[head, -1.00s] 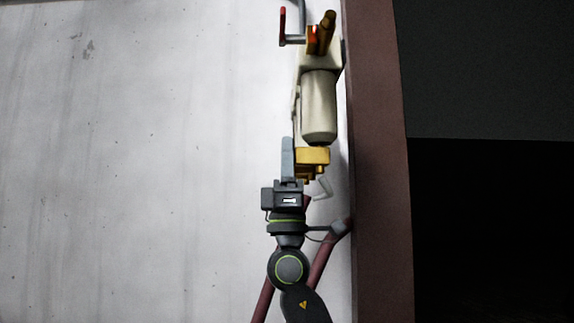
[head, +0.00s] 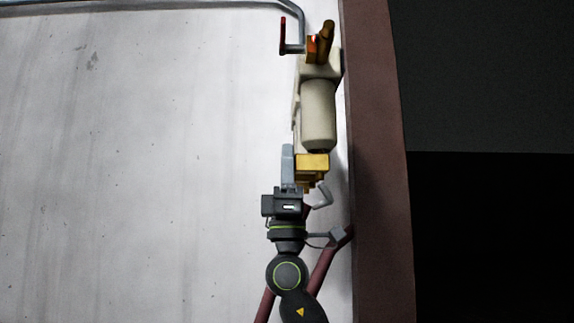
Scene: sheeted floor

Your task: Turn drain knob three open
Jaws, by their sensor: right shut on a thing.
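A cream cylindrical unit (head: 318,115) is mounted upright on a pale wall. A brass fitting (head: 313,164) sits at its lower end, and another brass fitting (head: 319,44) with a red handle (head: 283,36) is at its top. My right gripper (head: 288,153) comes up from below, with its grey fingers against the left side of the lower brass fitting. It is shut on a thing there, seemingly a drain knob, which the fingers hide. I cannot tell how far the knob is turned. My left gripper is out of view.
A brown vertical post (head: 377,170) stands just right of the unit, with a dark area beyond it. A dark red pipe (head: 325,262) runs diagonally behind my right arm. A short bent grey pipe (head: 323,195) hangs below the lower fitting. The wall to the left is clear.

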